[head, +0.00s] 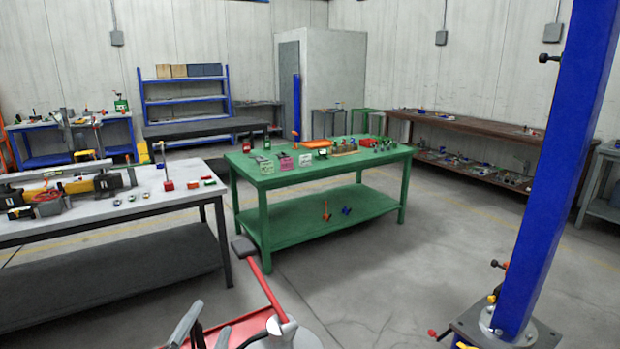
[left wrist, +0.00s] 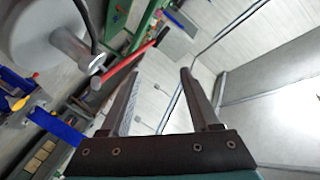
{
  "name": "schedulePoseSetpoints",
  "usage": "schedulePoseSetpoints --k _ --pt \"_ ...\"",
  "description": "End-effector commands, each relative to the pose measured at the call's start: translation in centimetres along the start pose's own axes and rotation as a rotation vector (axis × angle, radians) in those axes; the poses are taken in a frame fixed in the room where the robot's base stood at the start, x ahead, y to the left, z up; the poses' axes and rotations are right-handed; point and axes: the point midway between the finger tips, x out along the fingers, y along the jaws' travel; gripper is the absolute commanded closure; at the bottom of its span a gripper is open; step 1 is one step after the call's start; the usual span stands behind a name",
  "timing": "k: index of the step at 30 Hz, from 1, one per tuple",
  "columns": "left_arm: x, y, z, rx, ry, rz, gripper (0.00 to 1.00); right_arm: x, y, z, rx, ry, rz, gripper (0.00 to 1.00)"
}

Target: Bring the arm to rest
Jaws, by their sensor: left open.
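My left gripper (head: 210,320) shows at the bottom of the head view, with its two grey fingers apart and nothing between them. The left wrist view shows the same open fingers (left wrist: 160,74) with a clear gap. A red bar (head: 262,285) with a dark pad at its far end and a pale round body at its near end stands just right of the gripper. The red bar also shows in the left wrist view (left wrist: 130,64), left of the fingers and apart from them. My right gripper is not in view.
A green table (head: 300,180) with small coloured items stands ahead. A grey workbench (head: 150,210) with tools is at the left. A blue post (head: 560,150) on a bolted base rises at the right. The floor (head: 400,275) between the table and the post is largely clear.

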Motion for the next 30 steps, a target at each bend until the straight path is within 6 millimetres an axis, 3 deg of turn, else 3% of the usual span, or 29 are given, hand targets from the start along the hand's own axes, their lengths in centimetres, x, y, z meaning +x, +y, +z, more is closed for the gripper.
schedulePoseSetpoints --k 1,3,6,12,17,26,30 --pt "-1.1 1.7 2.6 -0.085 -0.111 0.059 0.37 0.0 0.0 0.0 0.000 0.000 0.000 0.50" --pt "-2.9 4.0 5.8 -0.193 -0.262 0.141 0.37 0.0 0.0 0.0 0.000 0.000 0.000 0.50" --pt "-6.1 7.3 9.4 -0.324 -0.463 0.250 0.37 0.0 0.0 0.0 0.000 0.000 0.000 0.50" --pt "-13.1 12.4 13.4 -0.504 -0.777 0.428 0.37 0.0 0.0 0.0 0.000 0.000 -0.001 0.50" --pt "-18.7 15.3 14.8 -0.604 -0.988 0.551 0.37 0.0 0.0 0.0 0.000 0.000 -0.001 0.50" --pt "-16.4 21.8 20.5 -0.593 -1.025 0.573 0.37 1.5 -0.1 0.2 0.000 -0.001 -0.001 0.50" --pt "-15.8 25.8 24.1 -0.586 -1.043 0.585 0.37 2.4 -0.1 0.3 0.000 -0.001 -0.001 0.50"
